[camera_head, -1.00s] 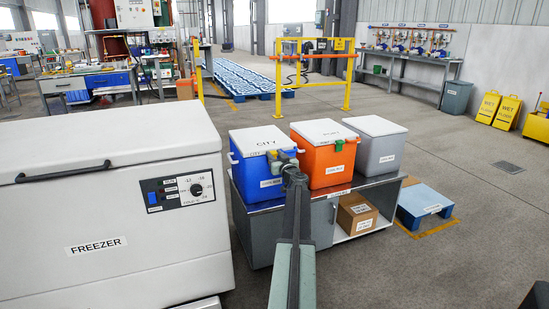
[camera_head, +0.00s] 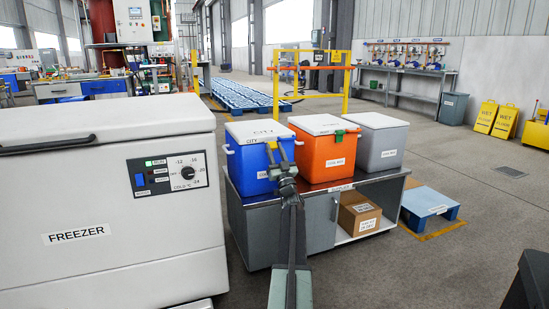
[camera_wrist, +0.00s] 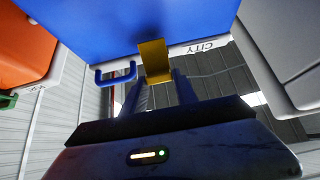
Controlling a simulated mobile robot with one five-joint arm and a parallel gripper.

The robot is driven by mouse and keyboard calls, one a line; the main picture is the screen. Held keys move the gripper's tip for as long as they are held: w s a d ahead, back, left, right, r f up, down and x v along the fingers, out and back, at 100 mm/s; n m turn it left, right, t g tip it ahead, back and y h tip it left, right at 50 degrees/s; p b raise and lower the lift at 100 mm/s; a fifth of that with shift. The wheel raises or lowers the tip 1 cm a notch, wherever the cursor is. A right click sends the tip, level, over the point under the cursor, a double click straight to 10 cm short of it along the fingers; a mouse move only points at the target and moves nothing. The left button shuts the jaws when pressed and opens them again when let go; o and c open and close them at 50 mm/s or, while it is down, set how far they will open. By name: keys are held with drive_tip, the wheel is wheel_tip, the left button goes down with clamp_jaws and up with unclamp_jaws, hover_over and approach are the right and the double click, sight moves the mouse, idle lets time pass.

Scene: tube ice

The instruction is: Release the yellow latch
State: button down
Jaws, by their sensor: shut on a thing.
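The blue cooler (camera_head: 250,170) with a white lid marked CITY stands at the left end of the grey cabinet. My gripper (camera_head: 277,152) is in front of its right part. In the wrist view, the yellow latch (camera_wrist: 155,60) shows on the blue cooler (camera_wrist: 120,30), near the lid edge. My gripper (camera_wrist: 160,88) has its two dark blue fingers on either side of the latch and is shut on it. The latch is mostly hidden behind my gripper in the head view. The lid looks closed.
An orange cooler (camera_head: 325,158) with a green latch (camera_head: 340,136) and a grey cooler (camera_head: 383,150) stand to the right on the cabinet (camera_head: 265,215). A white freezer (camera_head: 90,200) is close on the left. A blue pallet (camera_head: 430,204) lies right of the cabinet; open floor is beyond.

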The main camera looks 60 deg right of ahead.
sight(274, 148)
drive_tip(key=shift+f, duration=0.1)
idle(0.3)
drive_tip(key=c, duration=1.2)
unclamp_jaws()
drive_tip(key=shift+c, duration=0.2)
drive_tip(key=shift+h, duration=0.3)
drive_tip(key=b+v, duration=0.3)
drive_tip(key=v, duration=0.1)
drive_tip(key=shift+f, duration=0.2)
drive_tip(key=s+a, duration=0.6)
drive_tip(key=s, duration=0.3)
drive_tip(key=shift+a+r+p, duration=0.35)
drive_tip(key=shift+r, duration=0.15)
